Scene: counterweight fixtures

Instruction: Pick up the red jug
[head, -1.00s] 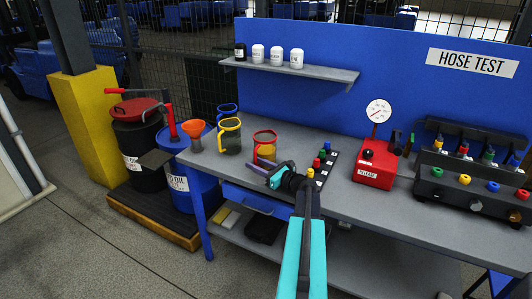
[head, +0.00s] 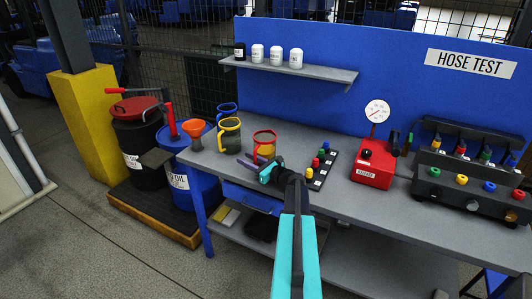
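The gripper overlaps the jug's lower part in the picture. I cannot tell whether it touches the jug or whether any part of the jug lies between the fingers.
An orange funnel (head: 195,134) stands at the bench's left end. A strip of coloured knobs (head: 320,166) lies just right of my gripper. A red gauge box (head: 374,170) and a fitting rack (head: 465,185) stand further right. A shelf (head: 320,75) with bottles is above.

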